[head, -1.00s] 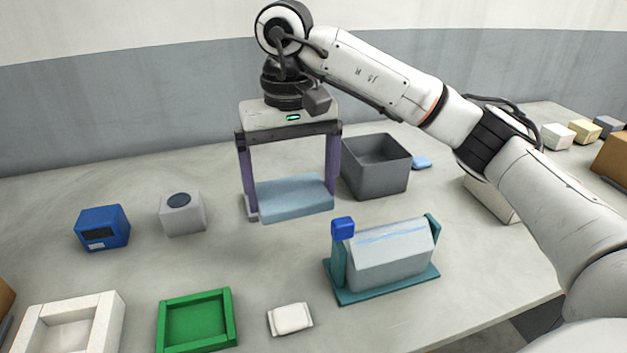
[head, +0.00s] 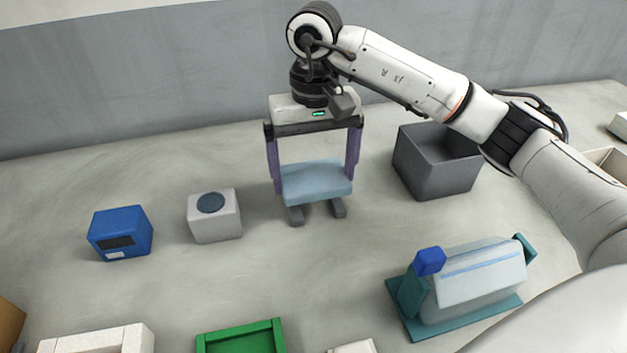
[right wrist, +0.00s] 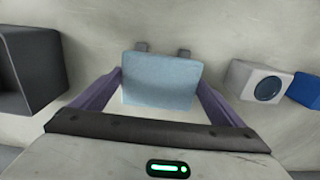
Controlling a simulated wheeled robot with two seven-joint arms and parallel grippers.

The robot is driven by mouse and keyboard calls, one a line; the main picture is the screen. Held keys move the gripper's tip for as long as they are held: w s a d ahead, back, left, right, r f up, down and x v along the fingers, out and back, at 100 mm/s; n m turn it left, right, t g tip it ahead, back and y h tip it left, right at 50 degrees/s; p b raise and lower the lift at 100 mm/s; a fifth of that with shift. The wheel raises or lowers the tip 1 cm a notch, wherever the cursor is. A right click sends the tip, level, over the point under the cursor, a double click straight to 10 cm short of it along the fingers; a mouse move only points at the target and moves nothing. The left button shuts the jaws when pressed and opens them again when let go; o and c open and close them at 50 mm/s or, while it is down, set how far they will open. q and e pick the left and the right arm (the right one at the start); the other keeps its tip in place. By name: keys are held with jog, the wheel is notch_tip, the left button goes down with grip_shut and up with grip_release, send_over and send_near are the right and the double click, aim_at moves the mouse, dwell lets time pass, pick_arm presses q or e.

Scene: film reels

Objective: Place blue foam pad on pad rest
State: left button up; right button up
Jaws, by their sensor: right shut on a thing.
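The light blue foam pad (head: 317,183) hangs level between the purple fingers of my right gripper (head: 314,172), which is shut on its two ends. The pad also shows in the right wrist view (right wrist: 160,80), between the fingers. The pad rest appears to be a pair of grey bars (head: 296,216) directly at the pad; their near ends stick out below its front edge. Their ends show past the pad in the right wrist view (right wrist: 184,53). The pad hides the rest of them, and I cannot tell whether it touches them. My left gripper is out of view.
A grey bin (head: 437,175) stands right of the gripper. A white block with a round dark top (head: 214,222) and a blue box (head: 121,240) stand to the left. A teal stand with a grey body (head: 470,280) is at front right. A green tray (head: 240,335) lies in front.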

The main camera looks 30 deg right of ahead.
aim_at(314, 176)
jog(key=shift+f, duration=1.55)
jog(key=o, duration=0.7)
notch_tip(314, 176, up, 12)
jog(key=shift+r+p, duration=0.2)
jog(key=shift+p, duration=0.3)
